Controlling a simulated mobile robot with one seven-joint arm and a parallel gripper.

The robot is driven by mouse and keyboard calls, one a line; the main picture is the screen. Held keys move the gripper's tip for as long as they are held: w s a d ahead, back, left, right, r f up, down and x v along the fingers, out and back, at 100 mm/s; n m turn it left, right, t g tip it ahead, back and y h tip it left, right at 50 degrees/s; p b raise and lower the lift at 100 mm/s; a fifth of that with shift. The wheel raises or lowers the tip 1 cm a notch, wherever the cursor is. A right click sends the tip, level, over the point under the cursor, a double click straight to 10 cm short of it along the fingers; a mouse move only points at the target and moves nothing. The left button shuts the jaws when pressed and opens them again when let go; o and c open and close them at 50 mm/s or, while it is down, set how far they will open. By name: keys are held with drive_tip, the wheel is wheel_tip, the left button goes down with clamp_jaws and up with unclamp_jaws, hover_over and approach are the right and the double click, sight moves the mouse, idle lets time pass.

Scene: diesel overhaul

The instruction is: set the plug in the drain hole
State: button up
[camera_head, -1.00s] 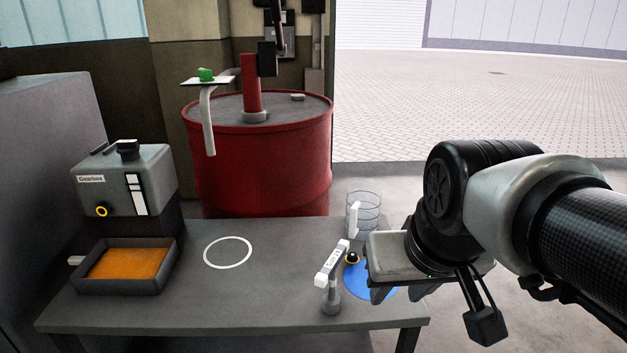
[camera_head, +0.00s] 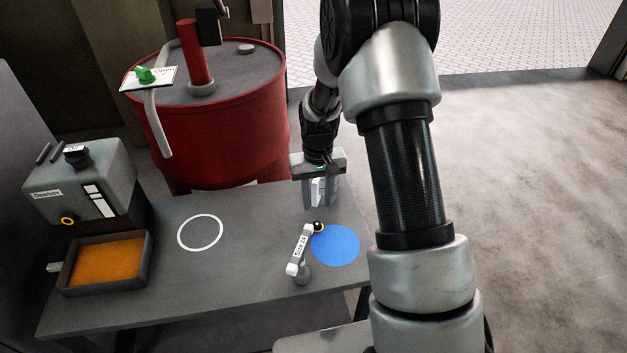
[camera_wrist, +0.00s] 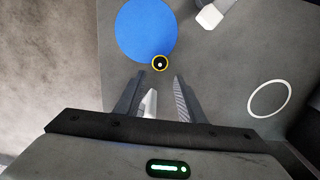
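The plug (camera_head: 318,226) is a small black piece with a yellow ring, at the edge of the blue disc (camera_head: 338,246) on the table. It also shows in the wrist view (camera_wrist: 160,63), just ahead of the fingertips. My gripper (camera_head: 320,204) points down at the table's back right edge, behind the plug.
A tray of orange liquid (camera_head: 149,265) sits before the gearbox. A "Size 24" tool (camera_head: 300,250) stands beside the blue disc, close to the plug. A white circle (camera_head: 200,217) marks clear table.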

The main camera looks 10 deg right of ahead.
sight(317, 224)
drive_tip(key=shift+f+b, duration=3)
drive_tip(key=shift+f, duration=1.5)
clamp_jaws()
